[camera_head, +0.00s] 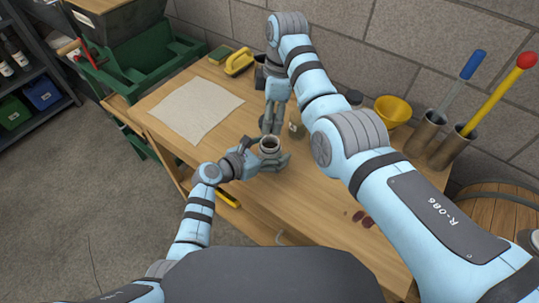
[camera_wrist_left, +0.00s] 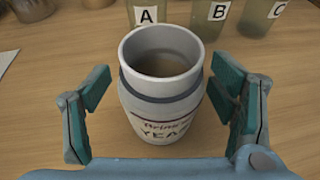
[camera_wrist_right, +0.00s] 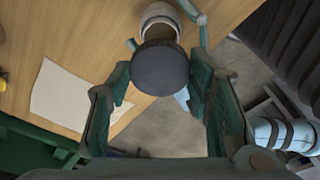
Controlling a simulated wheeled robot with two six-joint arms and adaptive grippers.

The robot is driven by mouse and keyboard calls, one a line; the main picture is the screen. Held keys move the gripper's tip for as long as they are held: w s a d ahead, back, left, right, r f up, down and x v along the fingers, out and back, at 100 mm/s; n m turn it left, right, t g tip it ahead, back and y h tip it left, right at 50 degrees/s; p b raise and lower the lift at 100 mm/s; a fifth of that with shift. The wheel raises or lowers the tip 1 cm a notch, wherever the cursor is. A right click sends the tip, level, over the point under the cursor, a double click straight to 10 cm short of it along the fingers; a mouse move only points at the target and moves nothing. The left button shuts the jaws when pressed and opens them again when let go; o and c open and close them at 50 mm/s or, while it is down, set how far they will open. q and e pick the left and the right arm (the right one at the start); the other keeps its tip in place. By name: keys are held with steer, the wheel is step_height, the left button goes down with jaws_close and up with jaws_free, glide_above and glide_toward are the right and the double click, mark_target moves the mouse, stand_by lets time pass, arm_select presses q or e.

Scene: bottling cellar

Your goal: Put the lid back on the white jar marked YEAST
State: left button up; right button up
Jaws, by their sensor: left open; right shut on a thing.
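The white jar (camera_wrist_left: 160,110) stands upright and open on the wooden table, with its YEAST label partly in view and a dark band below its rim. It also shows in the head view (camera_head: 269,146) and beyond the lid in the right wrist view (camera_wrist_right: 159,14). My left gripper (camera_head: 270,163) is open, with one finger on each side of the jar; gaps show in the left wrist view (camera_wrist_left: 165,115). My right gripper (camera_head: 270,128) points down just behind the jar. In the right wrist view it (camera_wrist_right: 160,85) is shut on the dark round lid (camera_wrist_right: 160,69).
Glass containers marked A (camera_wrist_left: 147,14), B (camera_wrist_left: 211,18) and C (camera_wrist_left: 268,14) stand close behind the jar. A pale sheet (camera_head: 194,110) lies to the left. A yellow funnel (camera_head: 392,110) and metal cylinders with tools (camera_head: 425,130) stand on the right. The table front is mostly clear.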

arm_select(q)
steer(key=c, duration=1.8)
arm_select(e)
glide_above(271, 139)
steer(key=s, duration=0.2)
steer(key=shift+f, duration=2.5)
steer(key=shift+s+f, duration=0.1)
steer(key=shift+f, duration=0.75)
steer(key=shift+f, duration=0.1)
steer(key=shift+f+m, duration=0.3)
steer(key=shift+m, duration=0.55)
steer(key=shift+f+m, duration=0.25)
steer(key=shift+m, duration=0.6)
arm_select(q)
steer(key=shift+s+d, duration=0.1)
arm_select(e)
steer(key=shift+s+f+m, duration=0.15)
steer(key=shift+m, duration=0.15)
steer(key=shift+c, duration=0.8)
